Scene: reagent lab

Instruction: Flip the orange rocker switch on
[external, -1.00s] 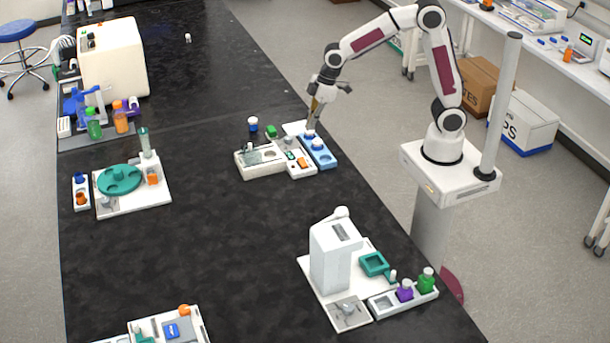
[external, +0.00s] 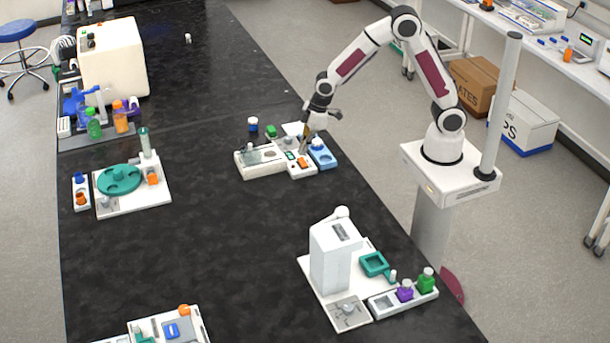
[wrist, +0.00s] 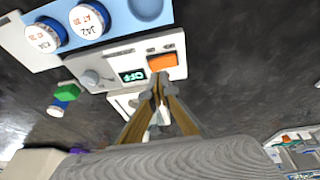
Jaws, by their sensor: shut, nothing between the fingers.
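The orange rocker switch (wrist: 162,62) sits on a white control panel (wrist: 120,62), beside a small dark display (wrist: 132,76) that reads OFF in green. The switch also shows in the external view (external: 303,162). My gripper (wrist: 157,80) is shut with nothing between its fingers. In the wrist view its tips are right by the lower edge of the switch; I cannot tell whether they touch it. In the external view my gripper (external: 304,150) points down just above the panel.
A blue rack (wrist: 75,12) with white-capped vials (wrist: 85,18) adjoins the panel. A grey knob (wrist: 92,78) is on the panel. The dark bench in front (external: 240,230) is clear.

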